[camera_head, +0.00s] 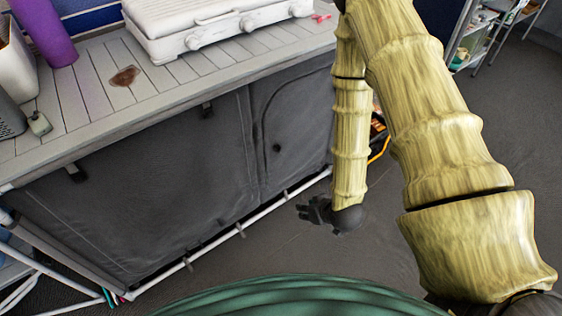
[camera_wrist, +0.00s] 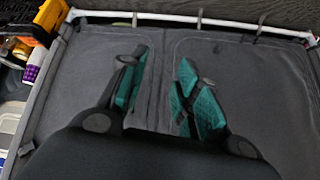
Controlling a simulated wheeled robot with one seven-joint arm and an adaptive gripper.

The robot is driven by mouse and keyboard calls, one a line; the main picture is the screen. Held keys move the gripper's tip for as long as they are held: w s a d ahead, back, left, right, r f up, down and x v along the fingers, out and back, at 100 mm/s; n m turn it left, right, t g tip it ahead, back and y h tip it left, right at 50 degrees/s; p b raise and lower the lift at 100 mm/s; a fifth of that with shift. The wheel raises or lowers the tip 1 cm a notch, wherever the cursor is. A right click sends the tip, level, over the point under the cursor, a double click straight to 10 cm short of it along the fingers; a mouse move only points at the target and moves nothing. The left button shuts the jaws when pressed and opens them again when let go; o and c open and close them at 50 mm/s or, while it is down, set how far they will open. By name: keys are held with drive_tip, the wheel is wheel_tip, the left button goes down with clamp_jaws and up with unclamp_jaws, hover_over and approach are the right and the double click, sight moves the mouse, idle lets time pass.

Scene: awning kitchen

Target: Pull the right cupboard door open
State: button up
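The right cupboard door (camera_head: 292,115) is a dark grey panel with a rounded top corner, at the right end of the cupboard front under the counter. It looks closed. A small dark round knob (camera_head: 277,148) sits on its lower left part. My gripper (camera_head: 303,208) is low, in front of and to the right of the cupboard, apart from the knob. In the wrist view my gripper (camera_wrist: 164,65) is open, with teal finger pads apart and nothing seen between them. There the right door (camera_wrist: 90,65) appears on the left, behind the fingers, partly hidden by one of them.
The wider left panel (camera_head: 150,180) fills the rest of the cupboard front. A white rail (camera_head: 215,240) runs along the bottom. The dark floor before the cupboard looks clear.

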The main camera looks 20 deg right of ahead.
drive_tip(key=w+f+n+t+y+b, duration=0.1)
drive_tip(key=w+f+t+y+b, duration=0.2)
drive_tip(key=w+b, duration=0.75)
drive_tip(key=n+t+y+b, duration=0.15)
drive_tip(key=t+b, duration=0.55)
drive_tip(key=b, duration=0.8)
approach(281, 151)
drive_tip(key=b+x, duration=0.4)
drive_tip(key=x, duration=0.4)
drive_tip(key=shift+b+x, duration=0.4)
drive_tip(key=shift+x, duration=0.6)
drive_tip(key=shift+r, duration=0.15)
clamp_jaws()
